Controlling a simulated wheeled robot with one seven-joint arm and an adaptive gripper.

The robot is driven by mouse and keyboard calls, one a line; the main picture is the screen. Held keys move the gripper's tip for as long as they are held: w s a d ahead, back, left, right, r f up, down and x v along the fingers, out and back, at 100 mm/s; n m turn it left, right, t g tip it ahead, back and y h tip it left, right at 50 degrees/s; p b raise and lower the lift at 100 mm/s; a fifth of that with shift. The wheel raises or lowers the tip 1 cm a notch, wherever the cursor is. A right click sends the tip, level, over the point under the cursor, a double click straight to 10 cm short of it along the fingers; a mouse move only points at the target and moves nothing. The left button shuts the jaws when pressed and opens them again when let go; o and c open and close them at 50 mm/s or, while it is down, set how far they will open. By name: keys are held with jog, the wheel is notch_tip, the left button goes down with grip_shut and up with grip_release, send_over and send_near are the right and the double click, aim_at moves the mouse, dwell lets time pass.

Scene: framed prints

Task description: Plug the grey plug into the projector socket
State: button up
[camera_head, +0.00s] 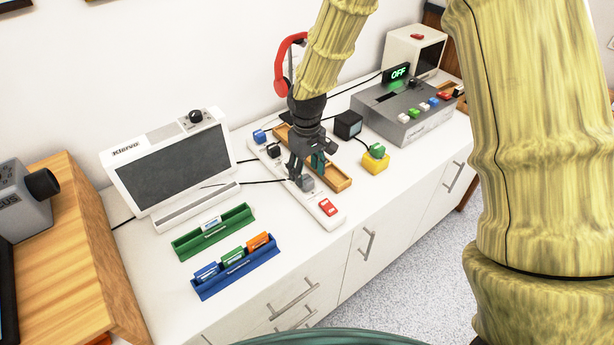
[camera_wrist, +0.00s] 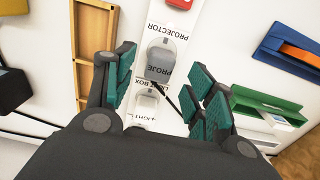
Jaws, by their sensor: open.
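The grey plug (camera_head: 307,184) is on the white power strip (camera_head: 335,220), near the end with the red switch (camera_head: 328,207). In the wrist view the grey plug (camera_wrist: 160,66) sits at the strip's PROJECTOR label. I cannot tell how deeply it is seated. My gripper (camera_head: 305,172) is over the strip close to the plug. In the wrist view my gripper (camera_wrist: 165,95) is open, its green-padded fingers apart on either side of the strip, with the plug ahead between them and no visible contact.
A wooden tray (camera_head: 340,183) lies right beside the strip. A green block on a yellow base (camera_head: 375,160), a black cube (camera_head: 348,124) and a grey device (camera_head: 405,115) stand further right. Green (camera_head: 214,232) and blue (camera_head: 235,268) holders lie left. Cables cross the counter.

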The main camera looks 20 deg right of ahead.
notch_tip(320, 180, up, 9)
dwell(0.4)
jog(key=shift+f, duration=0.15)
